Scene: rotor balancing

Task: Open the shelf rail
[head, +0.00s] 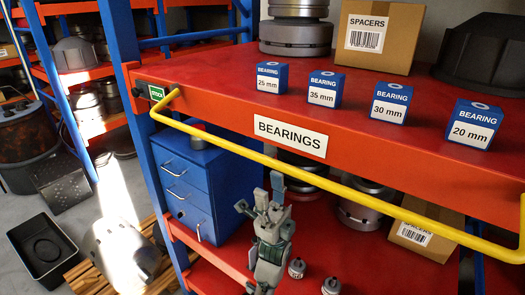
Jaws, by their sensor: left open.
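The yellow shelf rail (330,183) runs across the front of the red upper shelf (225,105). It slopes down to the right in the picture. Its left end bends back to the shelf's front corner, beside a small green label (157,93). Its right end meets a yellow upright piece at the picture's right edge. My left gripper (262,195) is below the rail's middle, under the BEARINGS sign (290,135). Its fingers point up, open and empty, and appear apart from the rail. My right gripper is not in view.
Several blue bearing boxes (323,88), a SPACERS carton (378,38) and metal discs (296,38) stand on the upper shelf. Below are a blue drawer cabinet (185,185), another carton (422,233) and small metal parts (297,267). A black bin (43,247) stands on the floor at left.

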